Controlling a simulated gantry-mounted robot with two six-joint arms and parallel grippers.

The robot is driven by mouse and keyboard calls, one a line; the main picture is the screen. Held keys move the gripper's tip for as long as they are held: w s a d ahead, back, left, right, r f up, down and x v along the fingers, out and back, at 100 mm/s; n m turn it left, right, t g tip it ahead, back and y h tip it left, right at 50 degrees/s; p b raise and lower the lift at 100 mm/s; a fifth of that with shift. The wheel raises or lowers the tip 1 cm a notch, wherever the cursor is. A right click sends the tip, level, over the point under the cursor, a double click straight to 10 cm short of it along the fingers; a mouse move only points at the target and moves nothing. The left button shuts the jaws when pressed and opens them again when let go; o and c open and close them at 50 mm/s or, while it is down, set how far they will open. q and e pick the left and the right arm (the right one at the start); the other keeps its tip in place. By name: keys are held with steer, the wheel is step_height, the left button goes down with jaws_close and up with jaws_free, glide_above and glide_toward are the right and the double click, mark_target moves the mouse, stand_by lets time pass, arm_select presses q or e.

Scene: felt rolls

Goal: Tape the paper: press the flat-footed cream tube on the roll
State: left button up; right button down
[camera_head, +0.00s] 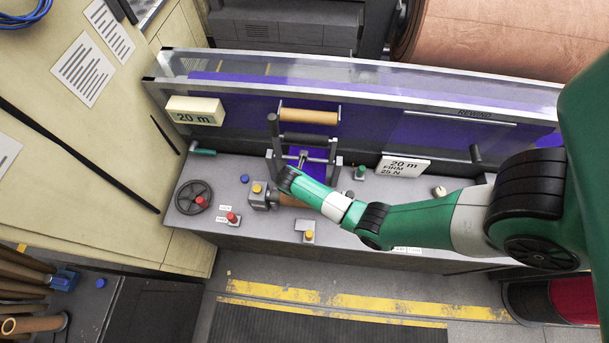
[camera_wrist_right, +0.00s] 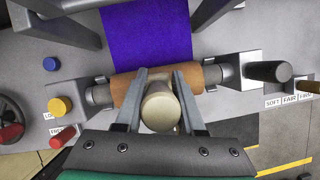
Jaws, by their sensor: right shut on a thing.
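My right gripper (camera_wrist_right: 165,76) is shut on the cream tube (camera_wrist_right: 160,110), which shows end-on between the two fingers in the right wrist view. The tube's far end is hidden, so I cannot tell whether it touches the brown roll (camera_wrist_right: 212,76) just beyond it. The roll lies across between two grey holders. A purple sheet (camera_wrist_right: 147,32) runs down to the roll from above. In the head view my right arm covers the tube and part of the roll (camera_head: 291,200). My left gripper is in neither view.
Purple felt lies behind a clear panel (camera_head: 350,72). A tan roller (camera_head: 309,116) and dark roller (camera_head: 305,140) sit above the purple sheet.

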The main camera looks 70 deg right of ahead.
steer(key=shift+f+b, duration=0.45)
steer(key=shift+f, duration=0.15)
stand_by(0.4)
steer(key=shift+r, duration=0.1)
stand_by(0.4)
step_height(320, 180, up, 5)
steer(key=p, duration=0.5)
steer(key=shift+p, duration=0.3)
steer(key=shift+r, duration=0.95)
